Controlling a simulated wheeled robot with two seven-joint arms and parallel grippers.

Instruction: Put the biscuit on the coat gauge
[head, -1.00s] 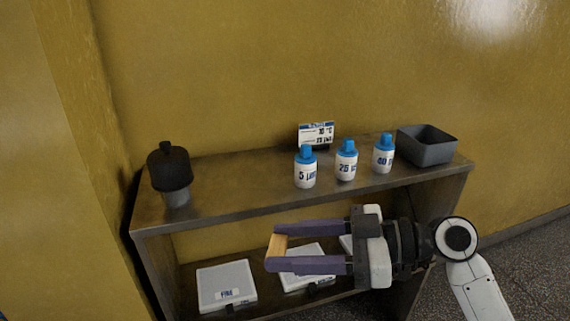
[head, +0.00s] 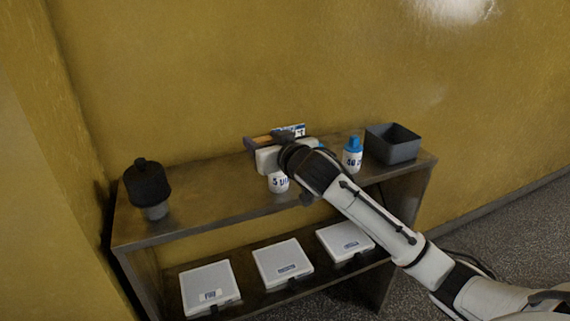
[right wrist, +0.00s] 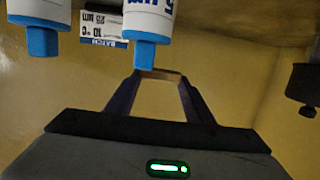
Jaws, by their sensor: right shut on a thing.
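My right gripper (head: 262,142) is above the upper shelf, over the bottles, its fingers pointing left and back toward the wall. In the right wrist view its two purple fingers (right wrist: 158,88) are shut on the biscuit (right wrist: 158,74), a thin tan bar across the fingertips. In the head view the biscuit is hard to make out. I cannot tell for sure which thing is the coat gauge. A dark capped device with a grey lower part (head: 147,185) stands at the shelf's left end, apart from the gripper. It also shows at the right wrist view's right edge (right wrist: 305,80).
White bottles with blue caps stand on the upper shelf (head: 215,205): one marked 5 (head: 278,183), one marked 40 (head: 352,158), one mostly hidden by my arm. A label card (head: 297,131) is behind. A grey bin (head: 392,145) is right. Three pale flat panels (head: 283,262) lie below.

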